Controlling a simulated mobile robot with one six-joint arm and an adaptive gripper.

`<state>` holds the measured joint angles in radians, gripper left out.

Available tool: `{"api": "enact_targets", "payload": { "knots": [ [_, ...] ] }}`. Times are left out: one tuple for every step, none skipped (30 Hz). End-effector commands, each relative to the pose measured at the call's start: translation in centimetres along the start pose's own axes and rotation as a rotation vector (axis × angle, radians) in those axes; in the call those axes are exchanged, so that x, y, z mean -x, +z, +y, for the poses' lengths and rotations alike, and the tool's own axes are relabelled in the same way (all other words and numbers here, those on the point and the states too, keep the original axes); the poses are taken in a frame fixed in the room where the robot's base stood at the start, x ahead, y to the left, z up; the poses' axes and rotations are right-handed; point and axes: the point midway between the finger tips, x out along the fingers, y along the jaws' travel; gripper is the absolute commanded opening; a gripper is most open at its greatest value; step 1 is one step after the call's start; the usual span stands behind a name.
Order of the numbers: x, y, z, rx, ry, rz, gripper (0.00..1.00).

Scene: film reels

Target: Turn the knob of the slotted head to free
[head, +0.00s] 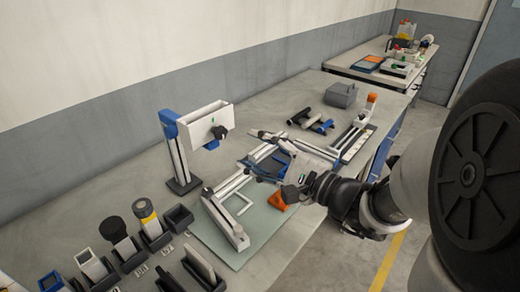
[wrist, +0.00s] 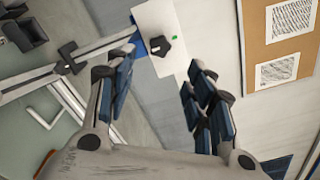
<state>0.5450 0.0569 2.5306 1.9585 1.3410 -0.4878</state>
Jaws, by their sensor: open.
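A white box-shaped head (head: 205,124) is on a blue-topped upright post (head: 176,150) at the back of the bench. A black lobed knob (head: 219,132) sits on its front face. In the wrist view the white face (wrist: 151,20) and the knob (wrist: 159,46) show ahead, between and beyond my fingers, with a small green mark right of the knob. My gripper (head: 260,152) is open and empty, right of the head and apart from the knob. Its spread blue-padded fingers (wrist: 160,78) show in the wrist view.
A pale rail frame (head: 225,218) lies on a green mat (head: 264,226) below the head. Black holders with tools (head: 150,228) line the front left. Black rollers (head: 300,117), a grey box (head: 341,95) and an orange-topped fixture (head: 358,128) stand to the right. The wall is behind.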

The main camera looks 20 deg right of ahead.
Motion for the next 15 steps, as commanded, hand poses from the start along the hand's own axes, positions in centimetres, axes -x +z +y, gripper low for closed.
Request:
{"api": "enact_targets", "payload": {
  "knots": [
    [0.9,-0.1,-0.1,0.000,-0.002,0.004,0.49],
    [1.2,-0.1,-0.1,0.001,-0.003,0.004,0.49],
    [1.6,-0.1,-0.1,0.001,-0.001,0.002,0.49],
    [1.9,-0.1,-0.1,0.001,-0.001,0.003,0.49],
    [2.1,-0.1,-0.1,0.001,0.000,0.002,0.49],
    [2.4,-0.1,0.0,0.000,0.001,0.001,0.49],
    [2.5,-0.1,0.0,0.000,0.001,0.001,0.49],
    [2.6,0.0,0.0,0.000,0.001,0.000,0.49],
    [2.6,0.0,0.0,-0.001,0.001,0.000,0.49],
    [2.7,0.0,0.0,-0.001,0.001,-0.001,0.49],
    [2.7,0.0,0.0,-0.001,0.001,-0.001,0.49],
    [2.7,0.0,0.0,-0.001,0.002,-0.001,0.49],
    [2.7,0.0,0.0,-0.001,0.002,-0.001,0.49],
    [2.7,0.0,0.0,-0.001,0.002,-0.001,0.49],
    [2.7,0.0,0.0,-0.001,0.002,-0.001,0.49]
  ]
}}
